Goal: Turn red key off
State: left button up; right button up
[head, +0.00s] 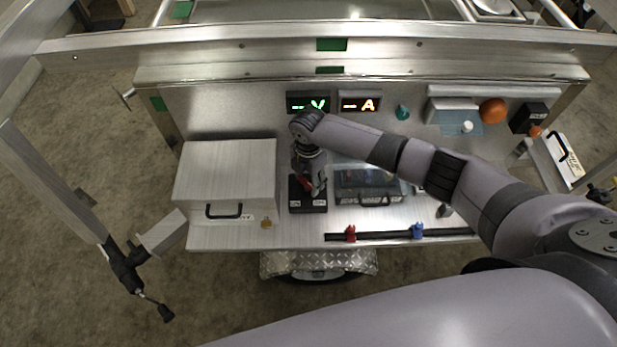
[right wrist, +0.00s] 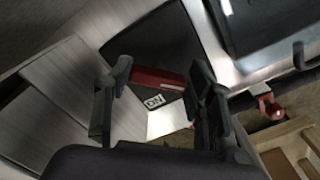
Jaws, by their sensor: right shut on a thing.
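The red key (head: 306,183) sits on a black switch box (head: 308,206) with small white labels on its front. In the right wrist view the red key (right wrist: 158,80) is a flat red bar between my fingers, and an "ON" label (right wrist: 153,101) shows beside it. My right gripper (head: 313,184) reaches down over the box and is shut on the red key. It also shows in the right wrist view (right wrist: 155,100). The gripper hides part of the key in the head view, so its exact angle is hard to tell. My left gripper is not in view.
A metal box with a black handle (head: 225,165) stands left of the switch. A clear-lidded case (head: 368,185) is close on the right. Two displays (head: 308,103) (head: 360,103) show dashes with V and A. A black bar with red and blue clamps (head: 385,235) lies at the front.

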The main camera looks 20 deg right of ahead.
jog(key=shift+a, duration=0.1)
jog(key=o, duration=1.2)
jog(key=shift+c, duration=0.2)
